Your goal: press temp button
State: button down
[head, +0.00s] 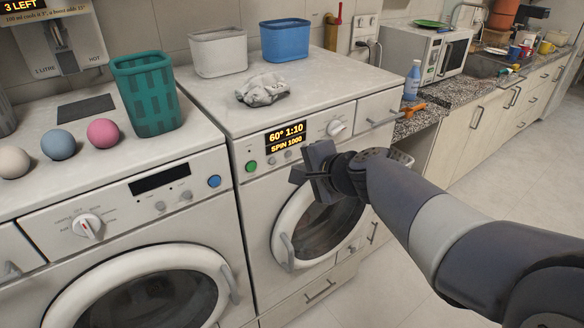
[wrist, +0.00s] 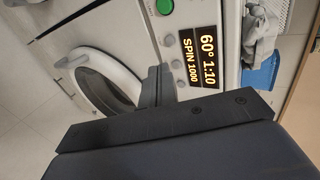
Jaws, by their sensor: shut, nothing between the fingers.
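The right washing machine (head: 228,112) has a lit display (head: 286,136) reading "60° 1:10" and "SPIN 1000". Small grey buttons (head: 275,159) sit in a row under the display; their labels are too small to read, so I cannot tell which is temp. The buttons (wrist: 169,40) and the display (wrist: 195,55) also show turned sideways in the wrist view. A green button (head: 251,166) is left of the row. My gripper (head: 318,162) is shut and empty, in front of the panel near the right end of the row, apparently apart from it. It partly hides the panel.
The left machine has a dark display (head: 160,179) and a blue button (head: 214,181). A dial (head: 336,128) is right of the lit display. A crumpled cloth (head: 262,90), a white bin (head: 218,52) and a blue bin (head: 284,41) stand on top. Floor at right is clear.

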jog(key=shift+v, duration=1.9)
